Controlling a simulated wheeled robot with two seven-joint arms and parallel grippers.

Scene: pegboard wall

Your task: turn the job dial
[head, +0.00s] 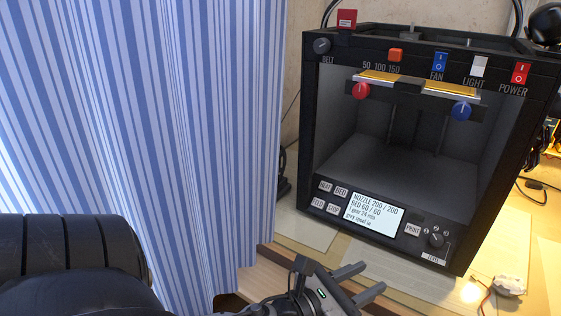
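A black 3D printer (308,120) stands on the bench, its front facing me. On its lower panel, right of the PRINT button (412,230), is a small black dial (436,240) with a light pointer mark. Its small labels are too blurred to read surely. Another black dial (321,46), marked BELT, is at the printer's top left. No dial is clearly labelled as the job dial. My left gripper (372,277) is open and empty, in front of and below the panel, left of the lower dial and apart from it. My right gripper is not in view.
A lit screen (362,213) and several buttons fill the lower panel. FAN (440,62), LIGHT (479,66) and POWER (520,74) switches line the top. A striped curtain (190,130) hangs at the left. A small white item with wires (508,285) lies at the right.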

